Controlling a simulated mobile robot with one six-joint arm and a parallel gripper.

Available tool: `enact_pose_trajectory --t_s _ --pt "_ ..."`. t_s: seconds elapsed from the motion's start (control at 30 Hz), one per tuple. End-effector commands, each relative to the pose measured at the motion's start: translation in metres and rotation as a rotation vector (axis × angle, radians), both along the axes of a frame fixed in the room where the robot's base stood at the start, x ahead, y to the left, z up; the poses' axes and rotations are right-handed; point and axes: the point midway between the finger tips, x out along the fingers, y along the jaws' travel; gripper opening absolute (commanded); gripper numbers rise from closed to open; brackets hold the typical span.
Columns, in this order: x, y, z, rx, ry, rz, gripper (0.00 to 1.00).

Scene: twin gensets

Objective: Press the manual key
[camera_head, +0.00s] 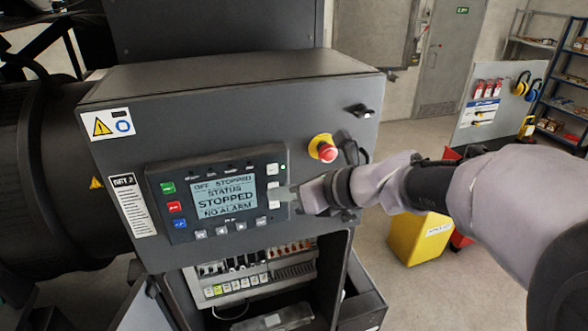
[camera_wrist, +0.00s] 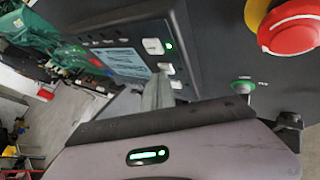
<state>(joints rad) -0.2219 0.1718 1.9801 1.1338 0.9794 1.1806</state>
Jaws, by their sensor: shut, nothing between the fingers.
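The controller panel (camera_head: 218,190) sits on the front of the grey cabinet marked SET 2. Key legends are too small to read, so I cannot tell which is the manual key. My gripper (camera_head: 287,192) is shut and empty, its tips at the middle and lower right keys. The tips (camera_wrist: 155,97) partly cover those keys; contact is unclear.
A red emergency stop (camera_head: 323,148) on a yellow base is up and right of the panel. Green, red and blue keys line the panel's left. Below is an open breaker compartment (camera_head: 250,275).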

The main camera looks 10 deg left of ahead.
Motion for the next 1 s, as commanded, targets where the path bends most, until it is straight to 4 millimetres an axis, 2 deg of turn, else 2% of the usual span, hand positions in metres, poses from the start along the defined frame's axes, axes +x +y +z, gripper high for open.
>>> enact_pose_trajectory --t_s 0.27,0.57,0.83,1.0 --pt "0.001 0.001 0.000 0.000 0.000 0.000 0.00" --pt "-0.014 -0.008 -0.001 0.000 0.001 0.000 0.00" --pt "-0.016 -0.010 -0.001 0.000 0.001 0.000 0.00" --pt "-0.034 -0.021 -0.001 0.001 0.000 -0.002 0.00"
